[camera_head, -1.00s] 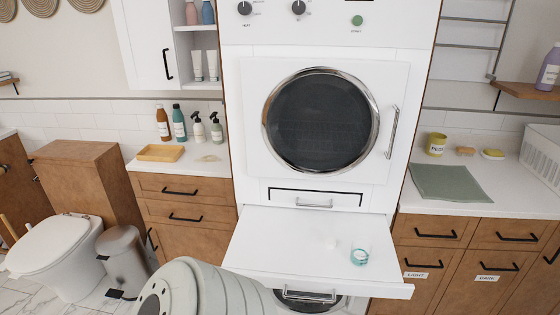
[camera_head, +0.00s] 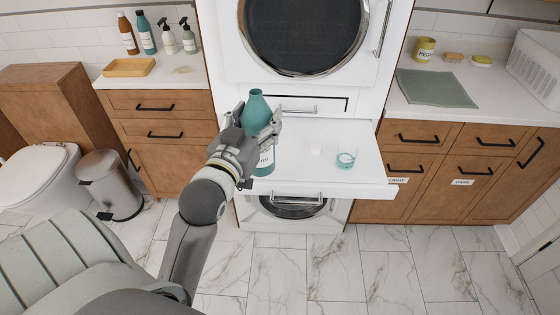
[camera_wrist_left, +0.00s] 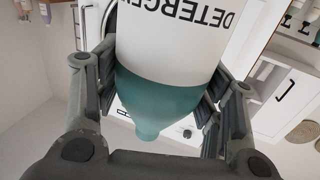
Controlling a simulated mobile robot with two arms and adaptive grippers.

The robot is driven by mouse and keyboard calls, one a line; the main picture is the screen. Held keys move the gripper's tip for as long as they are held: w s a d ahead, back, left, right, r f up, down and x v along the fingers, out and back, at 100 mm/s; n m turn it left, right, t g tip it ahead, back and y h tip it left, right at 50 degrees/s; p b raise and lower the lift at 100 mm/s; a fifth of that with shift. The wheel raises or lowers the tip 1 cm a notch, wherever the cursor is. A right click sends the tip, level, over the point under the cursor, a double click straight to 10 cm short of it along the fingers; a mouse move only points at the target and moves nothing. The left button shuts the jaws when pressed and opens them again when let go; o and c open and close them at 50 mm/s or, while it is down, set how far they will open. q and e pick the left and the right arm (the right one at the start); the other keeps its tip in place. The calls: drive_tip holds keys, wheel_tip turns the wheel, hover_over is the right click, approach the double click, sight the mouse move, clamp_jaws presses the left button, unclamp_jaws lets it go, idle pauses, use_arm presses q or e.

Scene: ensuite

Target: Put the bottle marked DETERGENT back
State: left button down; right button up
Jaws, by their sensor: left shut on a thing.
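The teal detergent bottle (camera_head: 256,112) is upright in my left gripper (camera_head: 255,133), over the left part of the white pull-out shelf. In the left wrist view the bottle (camera_wrist_left: 165,95) shows a white label reading DETERGEN, upside down, with the gripper's fingers on both sides of it. My left gripper is shut on it. The head view does not clearly show whether the bottle's base touches the shelf (camera_head: 330,180). My right gripper is not in view.
A small glass cup with teal contents (camera_head: 346,156) stands on the shelf's right part. The dryer (camera_head: 300,35) is behind, the washer (camera_head: 292,207) below. Counters with bottles (camera_head: 146,33), a wooden tray (camera_head: 129,67) and a green mat (camera_head: 436,88) flank it.

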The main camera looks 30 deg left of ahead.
use_arm(q)
drive_tip(key=shift+w+a+r, duration=0.2)
drive_tip(key=shift+a+r, duration=0.65)
drive_tip(key=shift+r, duration=0.05)
drive_tip(key=shift+w+a+y+b, duration=0.2)
drive_tip(key=shift+y+b, duration=0.1)
drive_tip(key=shift+b, duration=0.25)
drive_tip(key=shift+w+f+b, duration=0.3)
drive_tip(key=shift+w+b, duration=0.1)
drive_tip(key=shift+w, duration=0.2)
drive_tip(key=shift+w+f+b, duration=0.25)
drive_tip(key=shift+w+b, duration=0.15)
drive_tip(key=shift+w, duration=0.15)
drive_tip(key=w+f+p, duration=0.2)
drive_tip(key=w+f, duration=0.9)
drive_tip(key=shift+a+f, duration=0.3)
drive_tip(key=shift+a, duration=0.1)
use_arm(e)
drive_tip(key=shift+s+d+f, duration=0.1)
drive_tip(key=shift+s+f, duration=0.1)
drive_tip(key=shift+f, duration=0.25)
use_arm(q)
drive_tip(key=shift+w+f, duration=0.1)
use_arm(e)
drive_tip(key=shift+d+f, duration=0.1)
